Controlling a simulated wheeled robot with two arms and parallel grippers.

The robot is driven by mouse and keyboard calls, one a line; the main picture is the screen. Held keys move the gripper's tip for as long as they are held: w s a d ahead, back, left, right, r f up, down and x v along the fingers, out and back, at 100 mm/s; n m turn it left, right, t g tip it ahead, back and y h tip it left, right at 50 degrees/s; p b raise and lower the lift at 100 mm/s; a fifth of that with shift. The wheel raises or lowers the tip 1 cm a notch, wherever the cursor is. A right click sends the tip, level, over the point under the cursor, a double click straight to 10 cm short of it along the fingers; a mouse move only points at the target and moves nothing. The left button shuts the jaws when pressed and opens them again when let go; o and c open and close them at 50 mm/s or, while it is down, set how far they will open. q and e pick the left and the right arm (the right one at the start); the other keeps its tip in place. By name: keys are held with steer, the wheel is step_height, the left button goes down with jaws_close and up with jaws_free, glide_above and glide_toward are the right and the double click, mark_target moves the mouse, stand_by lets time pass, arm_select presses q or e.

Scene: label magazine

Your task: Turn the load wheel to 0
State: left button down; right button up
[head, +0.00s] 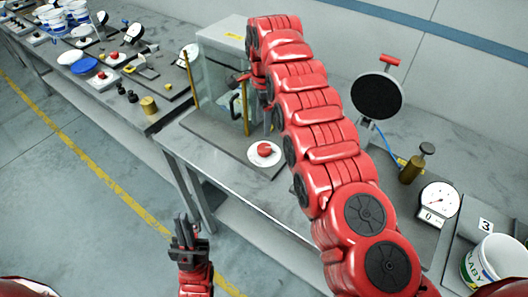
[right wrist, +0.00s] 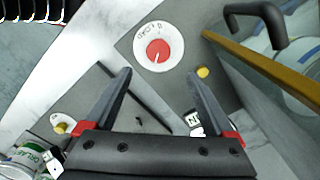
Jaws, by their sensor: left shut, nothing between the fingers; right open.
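The load wheel looks like a red knob on a round white plate (head: 264,152), on a dark base in front of a glass-sided box. In the right wrist view the wheel (right wrist: 158,50) shows from above, with a thin white pointer line on the red and small dark lettering on the white rim, too small to read surely. My right gripper (right wrist: 160,80) is open and empty. Its fingertips point towards the wheel, apart from it. In the head view my right arm hides most of that gripper. My left gripper (head: 184,226) is shut and empty, low over the floor.
The glass-sided box (head: 222,80) has a brass-coloured post at its front; a black handle (right wrist: 262,18) stands near the wheel. To the right are a brass weight (head: 413,168), a gauge (head: 438,202) and a white tub (head: 497,262). Other benches stand left, beyond a gap.

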steer(key=p, duration=0.3)
glide_above(264, 147)
steer(key=f, duration=0.6)
steer(key=shift+s, duration=0.2)
step_height(264, 147, down, 4)
steer(key=shift+w+b, duration=0.1)
steer(key=shift+b, duration=0.25)
steer(key=shift+f, duration=0.5)
steer(key=c, duration=1.4)
